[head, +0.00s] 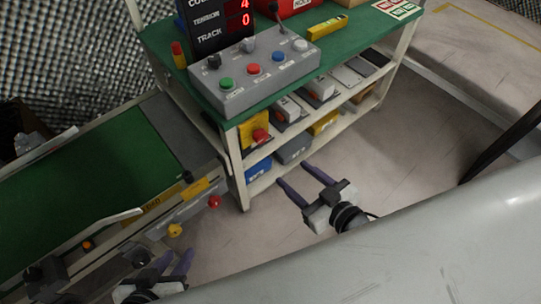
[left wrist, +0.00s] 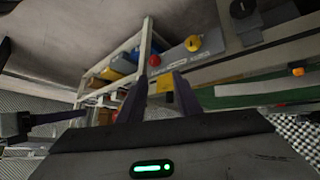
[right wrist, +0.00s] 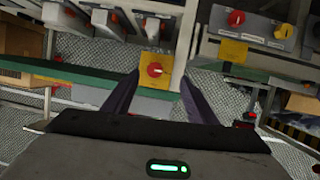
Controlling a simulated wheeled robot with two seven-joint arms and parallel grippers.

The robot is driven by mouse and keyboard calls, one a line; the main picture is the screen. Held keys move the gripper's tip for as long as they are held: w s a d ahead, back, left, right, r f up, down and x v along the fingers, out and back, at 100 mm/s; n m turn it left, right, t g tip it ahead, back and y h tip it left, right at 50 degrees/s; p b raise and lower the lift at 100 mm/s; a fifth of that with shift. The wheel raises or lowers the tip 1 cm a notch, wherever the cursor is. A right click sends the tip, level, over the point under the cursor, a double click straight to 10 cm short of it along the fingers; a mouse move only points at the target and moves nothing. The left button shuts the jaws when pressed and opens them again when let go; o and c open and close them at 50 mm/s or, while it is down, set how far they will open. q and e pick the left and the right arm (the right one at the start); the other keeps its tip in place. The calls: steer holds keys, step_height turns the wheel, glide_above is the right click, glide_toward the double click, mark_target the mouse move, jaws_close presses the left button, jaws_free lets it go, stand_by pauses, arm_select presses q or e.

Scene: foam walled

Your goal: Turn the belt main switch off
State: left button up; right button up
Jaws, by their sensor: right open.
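A yellow box with a red rotary knob (head: 260,135) is mounted at the near end of the workbench; a red knob on a yellow plate (right wrist: 154,70) shows between the fingers in the right wrist view. The conveyor's side carries a red knob (head: 214,201) and a yellow knob (head: 175,230). I cannot read which is labelled the main switch. My right gripper (head: 294,176) is open and empty, apart from the bench, below and right of the yellow box. My left gripper (head: 176,257) is open and empty, below the conveyor's knobs.
The green conveyor belt (head: 70,195) lies left. The workbench (head: 225,104) holds a grey button box (head: 255,72) and a counter display (head: 215,25); bins fill its shelves. Floor right of the bench is clear. A large pale surface fills the lower right.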

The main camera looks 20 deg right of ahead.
mark_target(263, 139)
steer(key=w+f+n+t+y+b, duration=0.1)
steer(key=w+b, duration=0.2)
steer(key=w, duration=0.1)
steer(key=w+a+t+y+b, duration=0.1)
steer(key=w+b, duration=0.3)
steer(key=w, duration=0.1)
steer(key=w+a+f+n+t+y+b, duration=0.1)
steer(key=w+b, duration=0.2)
steer(key=w, duration=0.1)
steer(key=shift+w+a+f+n+b, duration=0.25)
steer(key=shift+w+f+n+b, duration=0.05)
steer(key=shift+w+b, duration=0.1)
steer(key=shift+w+a, duration=0.2)
steer(key=shift+w, duration=0.2)
arm_select(q)
steer(key=w+d+f+m+h, duration=0.1)
steer(key=d+f+h, duration=0.1)
steer(key=d+f, duration=0.2)
steer(key=shift+f, duration=0.75)
steer(key=shift+d, duration=0.1)
arm_select(e)
steer(key=c, duration=1.1)
